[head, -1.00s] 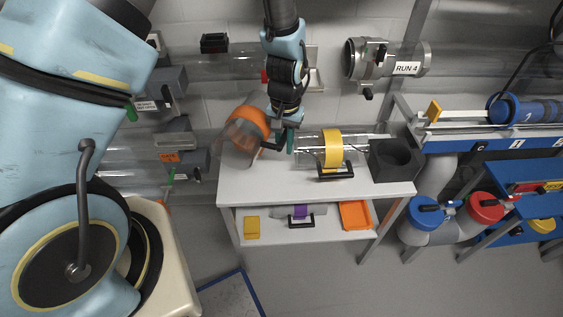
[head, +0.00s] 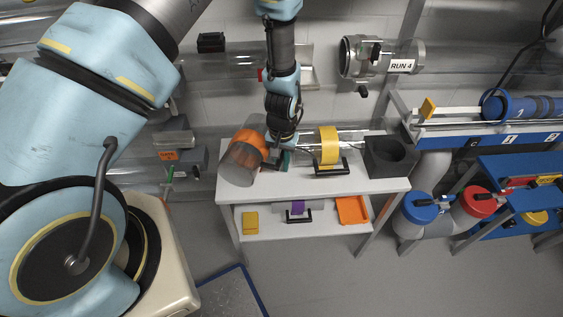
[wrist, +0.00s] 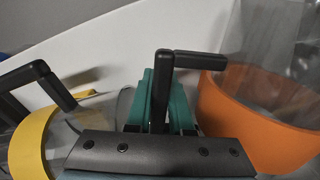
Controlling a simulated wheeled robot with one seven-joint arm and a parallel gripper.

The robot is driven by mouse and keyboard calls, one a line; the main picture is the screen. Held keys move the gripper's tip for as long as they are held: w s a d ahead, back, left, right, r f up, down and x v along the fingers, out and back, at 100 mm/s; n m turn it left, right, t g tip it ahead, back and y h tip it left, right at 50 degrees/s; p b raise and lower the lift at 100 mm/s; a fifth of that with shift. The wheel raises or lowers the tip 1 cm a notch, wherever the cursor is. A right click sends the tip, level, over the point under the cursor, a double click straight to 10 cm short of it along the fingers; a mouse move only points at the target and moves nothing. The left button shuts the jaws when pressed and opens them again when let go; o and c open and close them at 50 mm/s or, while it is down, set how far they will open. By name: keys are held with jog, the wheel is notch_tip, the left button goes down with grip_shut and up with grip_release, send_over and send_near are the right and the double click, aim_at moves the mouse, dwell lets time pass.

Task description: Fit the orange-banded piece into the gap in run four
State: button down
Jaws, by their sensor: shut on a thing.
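The orange-banded piece (head: 250,144) is a short clear tube with a wide orange band, at the left end of the white bench top. It stands tilted in the head view; I cannot tell whether it touches the bench. My gripper (head: 281,157) is at its right side. In the wrist view my gripper (wrist: 163,88) has its teal pads closed on the black handle (wrist: 200,61) of this piece, whose orange band (wrist: 255,125) fills the right side. Run four has a labelled metal coupling (head: 380,57) on the wall, with a clear tube (head: 300,75) ending to its left.
The lower shelf (head: 268,227) holds a purple-banded piece and an orange tray. Blue racks stand at right.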

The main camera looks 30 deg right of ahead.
jog(key=shift+f, duration=0.1)
jog(key=c, duration=1.1)
grip_release()
notch_tip(320, 180, up, 12)
jog(key=b, duration=0.2)
jog(key=shift+b, duration=0.4)
